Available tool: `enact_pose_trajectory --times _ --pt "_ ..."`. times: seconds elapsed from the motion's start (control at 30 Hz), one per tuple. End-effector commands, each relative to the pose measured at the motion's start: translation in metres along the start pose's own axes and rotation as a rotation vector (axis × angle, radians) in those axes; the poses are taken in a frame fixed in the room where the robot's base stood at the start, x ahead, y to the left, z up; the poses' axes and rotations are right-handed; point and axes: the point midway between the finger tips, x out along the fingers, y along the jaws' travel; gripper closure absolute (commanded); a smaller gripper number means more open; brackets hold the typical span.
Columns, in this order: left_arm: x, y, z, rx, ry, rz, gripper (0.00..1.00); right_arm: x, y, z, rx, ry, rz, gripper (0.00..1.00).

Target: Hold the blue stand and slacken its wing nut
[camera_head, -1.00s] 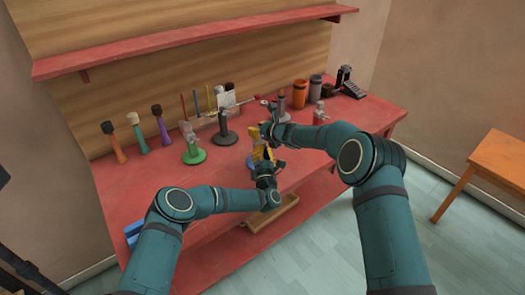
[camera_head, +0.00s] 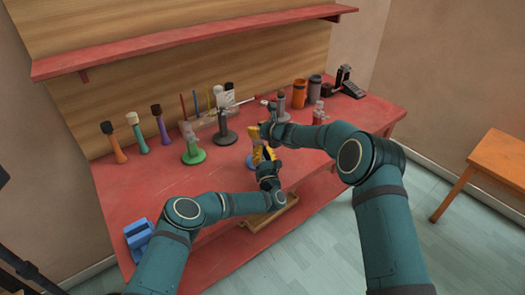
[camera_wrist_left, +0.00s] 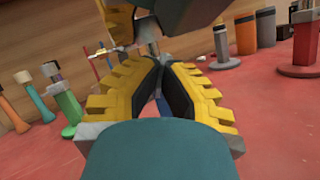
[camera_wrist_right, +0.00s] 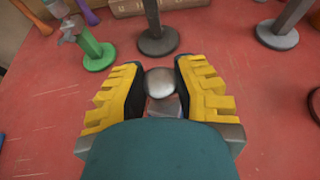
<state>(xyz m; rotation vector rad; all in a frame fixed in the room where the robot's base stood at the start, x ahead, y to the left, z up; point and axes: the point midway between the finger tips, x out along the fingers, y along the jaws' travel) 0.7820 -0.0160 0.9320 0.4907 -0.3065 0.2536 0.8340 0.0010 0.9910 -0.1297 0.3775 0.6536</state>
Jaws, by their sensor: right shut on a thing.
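My right gripper (camera_wrist_right: 162,72) is shut on a grey post with a rounded top (camera_wrist_right: 160,82), which I take for the blue stand's upper part. In the head view the right gripper (camera_head: 265,132) hides most of that stand. My left gripper (camera_head: 263,156) is just below and in front of the right one. In the left wrist view the left fingertips (camera_wrist_left: 161,62) are close together, under the right gripper. I cannot tell whether anything is between them. A small blue patch (camera_wrist_left: 150,112) shows between the left fingers. The wing nut is not clearly visible.
A green-based stand (camera_head: 194,156) and a dark stand (camera_head: 224,136) stand behind on the red bench (camera_head: 130,190). Several handled tools stand at the left, and an orange cup (camera_head: 299,94) at the back right. A blue block (camera_head: 139,238) lies at the front left.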

Motion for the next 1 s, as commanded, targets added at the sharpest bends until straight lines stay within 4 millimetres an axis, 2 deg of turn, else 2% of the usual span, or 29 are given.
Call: enact_pose_trajectory --times 0.1,0.13,0.2,0.53,0.67,0.77,1.0 --pt "0.001 0.001 0.001 0.000 -0.001 0.002 1.00 0.001 0.001 -0.003 0.001 0.004 0.001 1.00" --pt "0.001 0.001 0.001 0.000 -0.001 0.002 0.84 0.001 0.001 -0.003 0.001 0.004 0.001 1.00" --pt "0.001 0.001 0.001 0.001 -0.001 0.002 0.64 0.001 0.001 -0.003 0.001 0.004 0.001 1.00" --pt "-0.001 0.000 0.000 0.001 0.000 0.000 0.64 0.000 0.000 -0.003 0.000 0.004 0.001 1.00" --pt "-0.011 -0.001 0.000 0.001 0.000 -0.003 0.64 0.000 0.000 -0.003 0.000 0.004 0.001 1.00" --pt "-0.026 0.000 -0.001 0.001 0.002 -0.003 0.64 0.000 0.000 -0.003 0.000 0.004 0.001 1.00" --pt "-0.076 -0.001 -0.001 0.000 0.001 -0.004 0.64 0.000 0.000 -0.002 0.000 0.004 0.001 1.00"
